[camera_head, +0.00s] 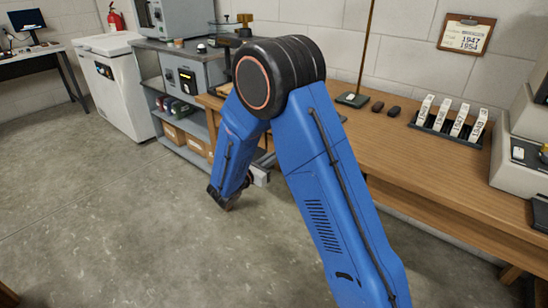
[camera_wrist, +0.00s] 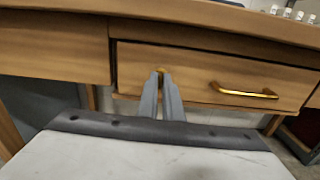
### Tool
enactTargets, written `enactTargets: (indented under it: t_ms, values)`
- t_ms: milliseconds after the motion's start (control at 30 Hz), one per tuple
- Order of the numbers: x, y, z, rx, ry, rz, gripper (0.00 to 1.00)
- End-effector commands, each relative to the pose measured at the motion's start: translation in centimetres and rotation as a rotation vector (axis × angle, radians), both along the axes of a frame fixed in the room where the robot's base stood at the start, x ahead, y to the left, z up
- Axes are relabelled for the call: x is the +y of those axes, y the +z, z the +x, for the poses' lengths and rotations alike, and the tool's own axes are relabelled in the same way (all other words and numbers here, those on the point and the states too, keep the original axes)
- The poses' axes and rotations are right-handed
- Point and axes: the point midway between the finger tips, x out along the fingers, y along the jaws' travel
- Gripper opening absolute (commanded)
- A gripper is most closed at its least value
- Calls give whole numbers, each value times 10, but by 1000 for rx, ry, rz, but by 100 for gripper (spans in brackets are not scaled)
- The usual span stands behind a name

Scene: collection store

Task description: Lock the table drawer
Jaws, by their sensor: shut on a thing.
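The table drawer (camera_wrist: 205,75) has a wooden front with a brass bar handle (camera_wrist: 243,91) on its right part. It looks shut or nearly so, with a thin dark gap along its top and left edges. My gripper (camera_wrist: 161,75) is at the drawer front, left of the handle, with its two grey fingers close together. They are shut on a small brass piece (camera_wrist: 160,70), perhaps a key or lock knob, mostly hidden between the fingertips. In the head view my arm hides the drawer front; the wooden table (camera_head: 420,155) shows to its right.
On the table stand a rack with several labelled white pieces (camera_head: 450,122), two dark small objects and a rod on a green base (camera_head: 352,99). Grey shelves (camera_head: 190,125) with boxes and a white freezer (camera_head: 118,85) stand left. The floor (camera_head: 90,215) at left is clear.

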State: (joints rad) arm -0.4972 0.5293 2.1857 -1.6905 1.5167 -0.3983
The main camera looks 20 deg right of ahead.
Motion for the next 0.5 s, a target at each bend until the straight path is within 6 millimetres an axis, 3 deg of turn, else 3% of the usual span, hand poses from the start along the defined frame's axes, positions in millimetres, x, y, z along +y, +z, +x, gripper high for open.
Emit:
enactTargets:
  t_ms: [500]
  values:
    - [0,-1,0,35,0,-23,0]
